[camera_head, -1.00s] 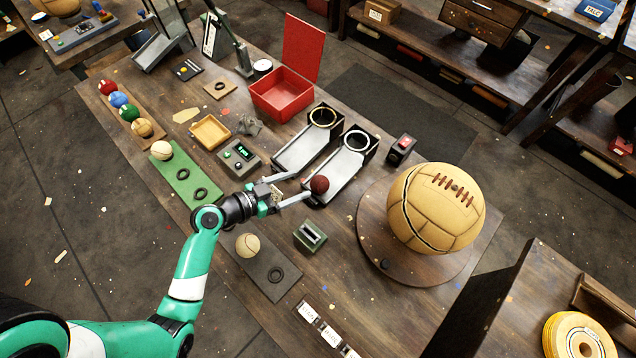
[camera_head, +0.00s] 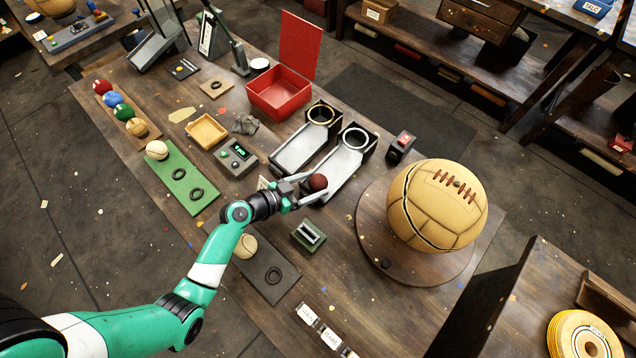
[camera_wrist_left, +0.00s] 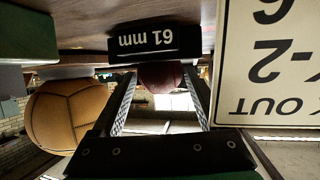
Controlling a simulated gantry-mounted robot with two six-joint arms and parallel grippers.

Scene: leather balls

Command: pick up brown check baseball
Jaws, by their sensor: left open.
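The small dark reddish-brown ball (camera_head: 318,182), which looks like the brown check baseball, sits at the near end of the right-hand grey metal chute; its pattern is too small to tell. My left gripper (camera_head: 316,190) is open, with its fingers on either side of the ball. In the left wrist view, the ball (camera_wrist_left: 160,76) shows between the two fingers (camera_wrist_left: 160,92), partly hidden behind a black "61 mm" plate (camera_wrist_left: 152,40). I cannot tell whether the fingers touch it. My right gripper is not in view.
The right chute (camera_head: 340,165) has a ring at its raised end, with another chute (camera_head: 297,148) beside it. A large tan laced ball (camera_head: 438,205) stands at right. A green-grey slotted block (camera_head: 308,236) and a cream ball (camera_head: 246,246) lie nearer. A white sign (camera_wrist_left: 270,70) fills the wrist view's right side.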

